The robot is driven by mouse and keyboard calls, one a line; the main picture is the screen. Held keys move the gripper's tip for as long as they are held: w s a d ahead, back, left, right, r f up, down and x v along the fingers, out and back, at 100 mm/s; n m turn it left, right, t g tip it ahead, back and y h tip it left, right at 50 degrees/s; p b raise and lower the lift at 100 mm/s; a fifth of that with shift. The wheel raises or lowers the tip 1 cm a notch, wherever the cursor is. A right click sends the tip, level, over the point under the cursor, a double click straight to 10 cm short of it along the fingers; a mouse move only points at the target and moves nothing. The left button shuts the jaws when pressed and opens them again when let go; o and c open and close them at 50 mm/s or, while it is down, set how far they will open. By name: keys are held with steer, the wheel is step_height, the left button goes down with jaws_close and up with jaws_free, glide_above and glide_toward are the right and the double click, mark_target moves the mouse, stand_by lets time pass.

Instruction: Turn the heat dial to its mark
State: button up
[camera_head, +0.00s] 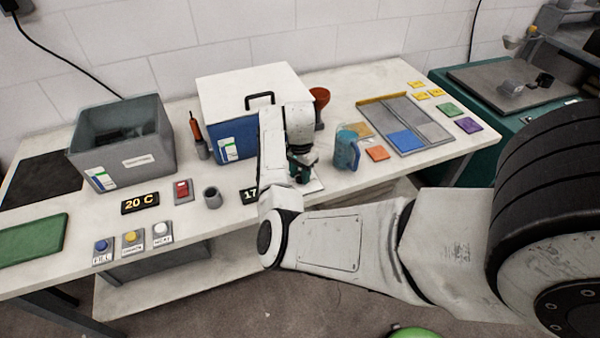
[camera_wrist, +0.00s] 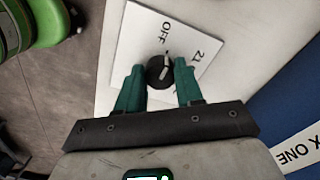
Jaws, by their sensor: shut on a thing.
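The heat dial (camera_wrist: 160,72) is a round black knob with a pale pointer line, on a white plate (camera_wrist: 133,50) marked "OFF" and "21". In the wrist view the pointer is nearer "OFF" than "21". My gripper (camera_wrist: 160,80) has its two green fingers on either side of the knob, shut on it. In the head view my gripper (camera_head: 302,160) is over the plate (camera_head: 312,185) in front of the white-and-blue box, and my arm hides the dial there.
A white-lidded blue box (camera_head: 232,138) stands right behind my gripper. A blue jug (camera_head: 346,150) is close on the right.

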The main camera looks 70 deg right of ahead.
steer(key=shift+m, duration=0.3)
steer(key=m, duration=0.5)
steer(key=shift+w+m, duration=0.1)
steer(key=shift+m, duration=0.2)
steer(key=m, duration=0.5)
steer(key=shift+d, duration=0.1)
steer(key=m+b, duration=0.2)
steer(key=m, duration=0.4)
steer(key=shift+m, duration=0.4)
steer(key=m+b, duration=0.2)
steer(key=m, duration=0.3)
steer(key=shift+d, duration=0.1)
steer(key=shift+m, duration=0.4)
steer(key=o, duration=1)
